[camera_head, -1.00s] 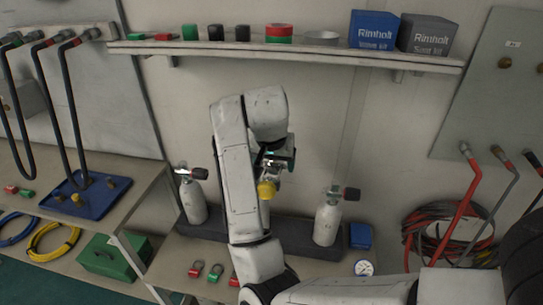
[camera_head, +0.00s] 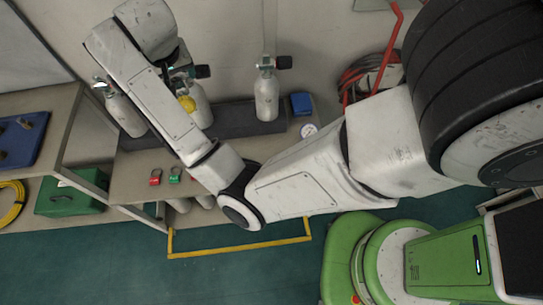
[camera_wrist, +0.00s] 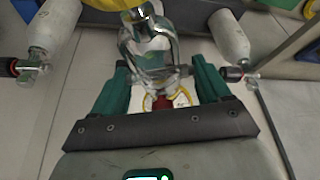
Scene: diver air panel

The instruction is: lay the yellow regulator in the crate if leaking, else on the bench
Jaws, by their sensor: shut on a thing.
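My gripper (camera_wrist: 160,66) is shut on the chrome yoke (camera_wrist: 148,42) of the regulator in the wrist view, with a green finger on each side. In the head view my gripper (camera_head: 181,73) is partly hidden by my arm, beside the middle white cylinder (camera_head: 201,108). The round yellow part of the regulator (camera_head: 187,103) hangs just below it, in front of that cylinder. I cannot tell whether the yoke touches the cylinder or whether the regulator leaks. A bench (camera_head: 130,177) stands below; I see no open crate.
White cylinders with dark valve knobs stand at the left (camera_head: 124,112) and right (camera_head: 266,95) in a dark rack (camera_head: 230,120). Red (camera_head: 155,177) and green (camera_head: 175,175) tags, a gauge (camera_head: 308,130) and a blue box (camera_head: 301,103) lie on the bench. A closed green box (camera_head: 80,194) sits at left.

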